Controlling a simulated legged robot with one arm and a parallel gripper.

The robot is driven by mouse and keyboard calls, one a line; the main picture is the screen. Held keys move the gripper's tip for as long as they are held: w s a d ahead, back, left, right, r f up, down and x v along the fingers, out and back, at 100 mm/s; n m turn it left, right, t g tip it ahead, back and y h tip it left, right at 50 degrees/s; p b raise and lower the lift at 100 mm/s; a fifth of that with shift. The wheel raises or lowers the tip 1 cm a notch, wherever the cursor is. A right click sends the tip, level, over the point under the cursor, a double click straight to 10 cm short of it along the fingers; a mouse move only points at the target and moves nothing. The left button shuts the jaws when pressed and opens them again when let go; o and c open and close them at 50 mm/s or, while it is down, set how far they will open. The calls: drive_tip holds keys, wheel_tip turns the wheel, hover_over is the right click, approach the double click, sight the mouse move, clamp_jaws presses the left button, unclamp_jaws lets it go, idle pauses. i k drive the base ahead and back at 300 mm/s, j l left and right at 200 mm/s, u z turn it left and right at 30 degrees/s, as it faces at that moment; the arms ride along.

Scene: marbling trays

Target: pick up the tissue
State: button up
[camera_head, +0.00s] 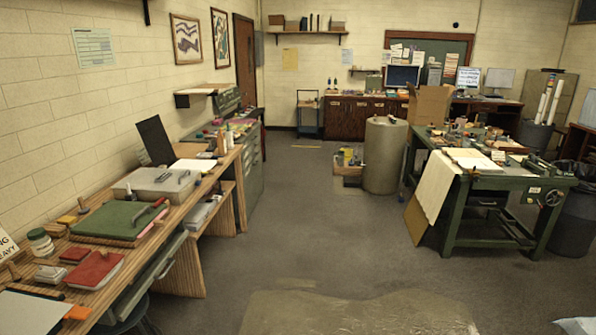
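I cannot make out a thing that is surely the tissue. A pale, crumpled sheet-like thing (576,326) lies at the floor's bottom right corner, cut off by the picture edge; I cannot tell whether it is tissue. A white sheet (437,190) hangs over the left end of the green workbench. My gripper is not in view.
A wooden bench (188,211) with books, trays and jars runs along the left wall. The green workbench (500,184) stands at right, a grey cylinder (384,156) left of it. A brownish sheet (355,314) lies on the floor in front. The middle floor is clear.

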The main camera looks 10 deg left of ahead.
sight(183, 165)
drive_tip(key=i, duration=3.55)
drive_tip(key=i+u, duration=0.2)
drive_tip(key=i, duration=0.7)
drive_tip(key=i+l+u, duration=0.2)
drive_tip(key=i, duration=0.65)
drive_tip(key=i+u, duration=0.65)
drive_tip(key=i, duration=0.3)
drive_tip(key=i+l+u, duration=0.2)
drive_tip(key=i+u, duration=0.15)
drive_tip(key=i+l+u, duration=0.35)
drive_tip(key=i, duration=0.15)
drive_tip(key=i+l+u, duration=0.25)
drive_tip(key=u, duration=0.25)
drive_tip(key=i+l+u, duration=0.3)
drive_tip(key=u, duration=0.15)
drive_tip(key=i+l+u, duration=0.15)
drive_tip(key=l+u, duration=0.35)
drive_tip(key=i+l+u, duration=0.1)
drive_tip(key=l+u, duration=0.85)
drive_tip(key=l, duration=0.2)
drive_tip(key=k+l+u, duration=0.1)
drive_tip(key=l+u, duration=0.3)
drive_tip(key=l, duration=0.2)
drive_tip(key=k+j+z, duration=0.1)
drive_tip(key=z, duration=1.4)
drive_tip(key=k+l, duration=0.05)
drive_tip(key=l, duration=0.05)
